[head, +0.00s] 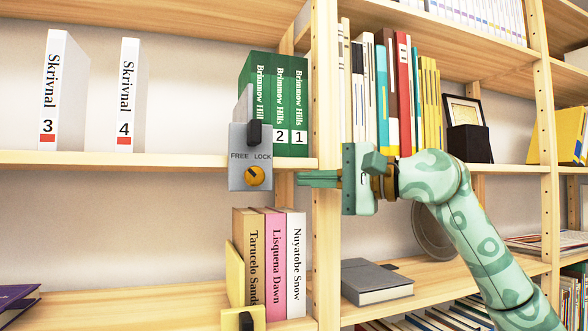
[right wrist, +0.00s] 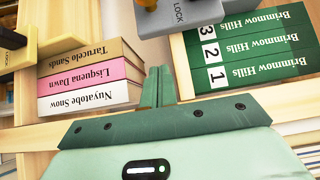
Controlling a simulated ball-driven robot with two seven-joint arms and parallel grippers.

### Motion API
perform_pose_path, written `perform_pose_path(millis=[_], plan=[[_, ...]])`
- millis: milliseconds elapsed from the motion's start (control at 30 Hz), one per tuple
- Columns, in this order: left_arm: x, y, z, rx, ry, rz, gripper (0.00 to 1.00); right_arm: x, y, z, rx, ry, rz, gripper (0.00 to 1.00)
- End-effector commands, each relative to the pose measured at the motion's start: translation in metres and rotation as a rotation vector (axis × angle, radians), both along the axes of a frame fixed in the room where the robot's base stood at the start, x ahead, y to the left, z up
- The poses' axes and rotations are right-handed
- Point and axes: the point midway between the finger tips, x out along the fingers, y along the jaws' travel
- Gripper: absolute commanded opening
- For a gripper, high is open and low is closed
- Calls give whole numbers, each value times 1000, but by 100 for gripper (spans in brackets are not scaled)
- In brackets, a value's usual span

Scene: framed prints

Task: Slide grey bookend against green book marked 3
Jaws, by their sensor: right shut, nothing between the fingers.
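The grey bookend (head: 238,140) stands on the upper shelf at the left end of the green books. Its front plate hangs over the shelf edge, with FREE and LOCK labels, a black grip and an orange knob (head: 254,177). Green books marked 2 (head: 279,110) and 1 (head: 299,110) stand upright. The green book marked 3 (right wrist: 245,20) shows its number in the right wrist view; the bookend covers that in the head view. I cannot tell whether bookend and book touch. My right gripper (head: 299,178) is shut and empty, right of the knob, below the books. My left gripper is out of view.
White books (head: 58,95) marked 3 and 4 stand further left, with bare shelf (head: 185,159) between. Below stand a yellow bookend (head: 235,275) and three books (head: 273,260). A wooden upright (head: 325,100) is beside my gripper. A grey book (head: 375,282) lies lower right.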

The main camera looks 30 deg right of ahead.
Motion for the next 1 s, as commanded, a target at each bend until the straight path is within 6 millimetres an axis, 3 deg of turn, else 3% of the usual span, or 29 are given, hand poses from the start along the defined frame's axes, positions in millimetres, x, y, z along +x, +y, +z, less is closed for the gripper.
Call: perform_pose_path(millis=[100,300,1000], plan=[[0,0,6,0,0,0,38,3,19,2,-3,-2,4,0],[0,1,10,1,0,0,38,7,35,0,-1,1,2,0],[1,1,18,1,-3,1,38,10,50,-1,0,1,2,0]])
